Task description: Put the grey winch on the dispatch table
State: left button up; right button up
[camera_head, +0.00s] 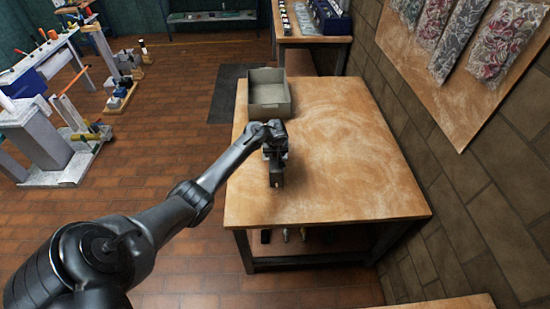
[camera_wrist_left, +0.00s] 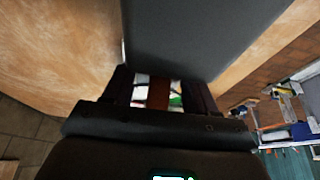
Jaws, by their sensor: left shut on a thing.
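My left gripper (camera_head: 275,158) is over the left part of the wooden table (camera_head: 345,150), with the arm coming in from the lower left. It is shut on a dark grey blocky thing, which I take to be the grey winch (camera_head: 276,178). The gripper hides part of the winch. Whether the winch touches the tabletop is unclear. My right gripper is not in view.
An open grey bin (camera_head: 270,110) stands at the table's far left corner, beyond the gripper. The table's middle and right are clear. A brick wall (camera_head: 440,170) runs along the right. Another bench with small items (camera_head: 312,38) stands behind. Tool stands (camera_head: 55,130) are at the left.

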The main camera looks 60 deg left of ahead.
pick_arm(q)
notch_tip(320, 180, down, 2)
jog(key=shift+f+b, duration=0.15)
jog(key=shift+b, duration=0.2)
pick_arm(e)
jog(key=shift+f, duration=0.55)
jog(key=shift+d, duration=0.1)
pick_arm(q)
jog(key=shift+f, duration=0.15)
jog(key=o, duration=1.3)
jog(key=shift+o, duration=0.2)
